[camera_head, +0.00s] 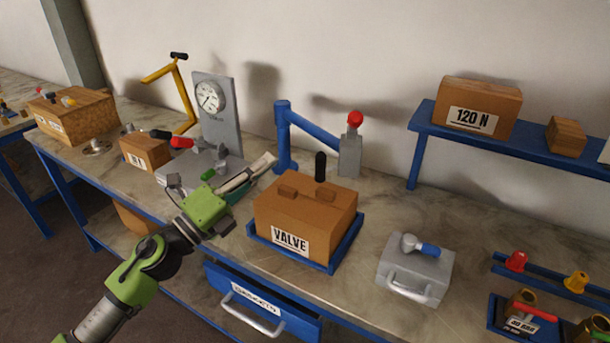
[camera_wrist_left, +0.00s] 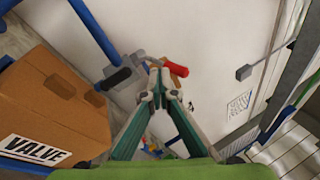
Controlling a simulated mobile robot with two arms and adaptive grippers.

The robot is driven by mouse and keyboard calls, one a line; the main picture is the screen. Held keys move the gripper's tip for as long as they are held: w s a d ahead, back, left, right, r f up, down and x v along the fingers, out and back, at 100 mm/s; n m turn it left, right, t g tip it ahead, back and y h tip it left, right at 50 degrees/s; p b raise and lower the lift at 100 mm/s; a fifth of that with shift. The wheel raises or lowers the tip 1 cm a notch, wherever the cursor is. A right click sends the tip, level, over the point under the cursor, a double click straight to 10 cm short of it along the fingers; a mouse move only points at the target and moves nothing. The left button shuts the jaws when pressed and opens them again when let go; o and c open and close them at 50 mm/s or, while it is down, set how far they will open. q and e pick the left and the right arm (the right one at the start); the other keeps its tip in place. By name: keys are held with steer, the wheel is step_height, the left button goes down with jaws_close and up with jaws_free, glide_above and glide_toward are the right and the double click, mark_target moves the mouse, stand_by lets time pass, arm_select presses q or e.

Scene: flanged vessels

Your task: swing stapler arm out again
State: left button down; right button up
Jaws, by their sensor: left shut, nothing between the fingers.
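The stapler arm is a blue tube (camera_head: 316,131) that runs right from a blue post (camera_head: 284,137) to a grey stapler head (camera_head: 350,156) with a red knob (camera_head: 355,118). A black handle (camera_head: 320,166) stands up in front of the arm. In the left wrist view the blue tube (camera_wrist_left: 92,32), black handle (camera_wrist_left: 116,77) and red knob (camera_wrist_left: 178,69) show beyond the fingers. My right gripper is out of view.
The brown VALVE box (camera_head: 305,212) sits in a blue tray just in front of the stapler. A gauge stand (camera_head: 218,115) is left of the post. A grey case (camera_head: 415,268) stands at right, below a blue shelf (camera_head: 475,143). Bench surface between the stapler and case is clear.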

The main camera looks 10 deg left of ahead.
arm_select(q)
step_height(320, 180, down, 5)
steer(key=a+m+g+b, duration=0.1)
steer(key=a+m+g, duration=0.25)
steer(key=m, duration=1.05)
steer(key=m+p, duration=0.1)
steer(key=p, duration=0.4)
glide_toward(317, 163)
steer(key=shift+g, duration=0.45)
steer(key=x, duration=0.4)
steer(key=r+x, duration=0.1)
steer(key=x, duration=0.1)
steer(key=shift+w+a, duration=0.15)
steer(key=shift+a, duration=0.1)
steer(key=shift+w+d+f, duration=0.15)
steer(key=shift+w+d, duration=0.25)
